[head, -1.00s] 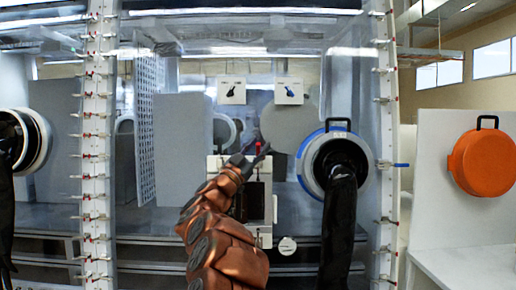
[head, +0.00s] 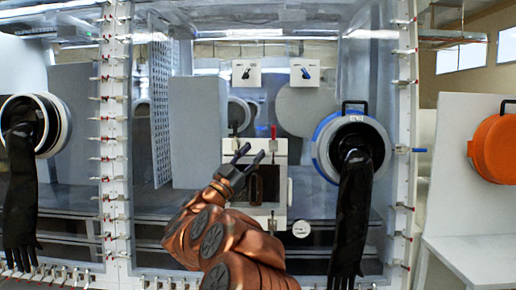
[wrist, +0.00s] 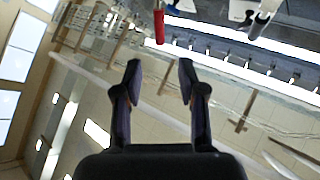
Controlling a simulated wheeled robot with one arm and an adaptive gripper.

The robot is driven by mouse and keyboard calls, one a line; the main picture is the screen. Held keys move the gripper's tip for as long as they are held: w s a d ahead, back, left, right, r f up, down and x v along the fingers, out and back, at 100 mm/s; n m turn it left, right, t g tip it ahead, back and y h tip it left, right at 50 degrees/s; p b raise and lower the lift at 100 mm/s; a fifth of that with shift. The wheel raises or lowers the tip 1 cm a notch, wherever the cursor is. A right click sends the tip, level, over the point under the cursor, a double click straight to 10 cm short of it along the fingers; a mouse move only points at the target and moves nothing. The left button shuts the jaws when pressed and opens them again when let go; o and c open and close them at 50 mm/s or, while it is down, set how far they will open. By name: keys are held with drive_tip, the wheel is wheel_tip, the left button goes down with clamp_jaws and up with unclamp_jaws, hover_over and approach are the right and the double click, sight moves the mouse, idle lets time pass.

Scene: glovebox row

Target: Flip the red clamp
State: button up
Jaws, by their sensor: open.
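The red clamp (head: 273,131) shows in the head view as a small upright red handle at the top of a white box-like frame with a dark opening (head: 265,185). In the wrist view its red handle (wrist: 159,26) hangs into the picture at top centre, beyond my fingertips. My gripper (head: 249,155) is open and empty, below and left of the red handle in the head view. In the wrist view its two dark fingers (wrist: 160,67) stand apart, with a gap between them and the handle. The clamp's base is too small to make out.
A blue-ringed glove port (head: 322,150) with a hanging black glove is to the right. Another glove port (head: 62,125) is at left. Two small switch plates (head: 305,72) sit above the box. Posts (head: 115,140) with several small clamps flank the clear panel.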

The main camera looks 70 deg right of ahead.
drive_tip(key=shift+w+a+f, duration=0.15)
drive_tip(key=shift+a+f, duration=0.05)
drive_tip(key=shift+a, duration=0.05)
